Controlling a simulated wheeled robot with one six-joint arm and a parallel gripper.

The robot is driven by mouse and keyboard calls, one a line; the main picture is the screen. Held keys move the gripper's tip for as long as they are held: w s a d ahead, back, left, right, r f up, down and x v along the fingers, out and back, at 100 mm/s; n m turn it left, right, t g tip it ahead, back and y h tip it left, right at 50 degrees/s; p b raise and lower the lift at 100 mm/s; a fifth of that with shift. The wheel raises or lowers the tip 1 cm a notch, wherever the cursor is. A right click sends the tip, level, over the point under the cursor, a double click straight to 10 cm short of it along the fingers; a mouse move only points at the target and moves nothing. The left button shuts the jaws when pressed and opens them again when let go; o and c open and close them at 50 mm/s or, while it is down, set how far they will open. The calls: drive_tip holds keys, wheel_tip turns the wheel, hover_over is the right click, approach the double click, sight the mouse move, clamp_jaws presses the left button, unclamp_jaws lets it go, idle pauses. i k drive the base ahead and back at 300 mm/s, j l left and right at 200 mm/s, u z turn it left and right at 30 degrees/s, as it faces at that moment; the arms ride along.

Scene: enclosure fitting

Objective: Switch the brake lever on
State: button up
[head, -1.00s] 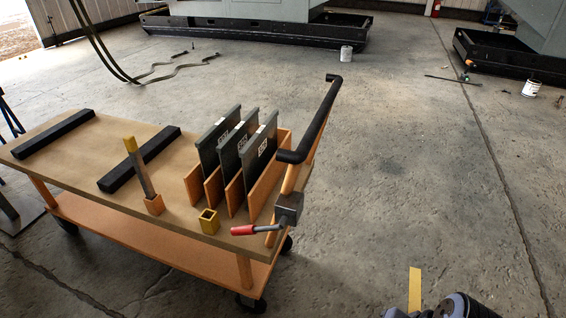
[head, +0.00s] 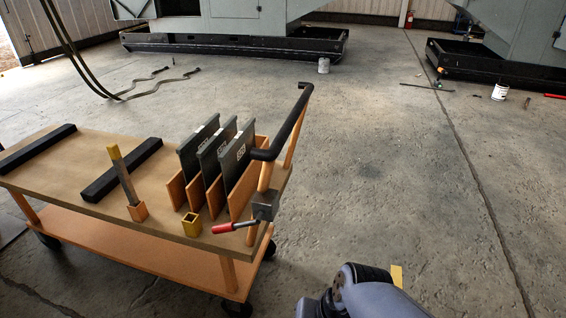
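The brake lever (head: 236,227) has a red grip and a grey shaft. It sticks out to the left, nearly level, from a grey block (head: 264,206) on the cart's handle post. The cart (head: 105,230) has a tan top deck, an orange lower shelf and black wheels. A part of my arm shows at the bottom edge, right of the cart and apart from it. My gripper is not in the picture.
Dark panels (head: 236,157) stand in orange slots beside the black push handle (head: 284,130). A yellow-tipped bar (head: 122,172) leans in an orange socket, near an empty yellow socket (head: 191,224). Black strips (head: 122,168) lie on the deck.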

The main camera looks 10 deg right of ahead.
sight(232, 226)
drive_tip(key=j+z, duration=0.35)
drive_tip(key=k+j+z, duration=0.1)
drive_tip(key=z, duration=0.25)
drive_tip(key=k, duration=0.05)
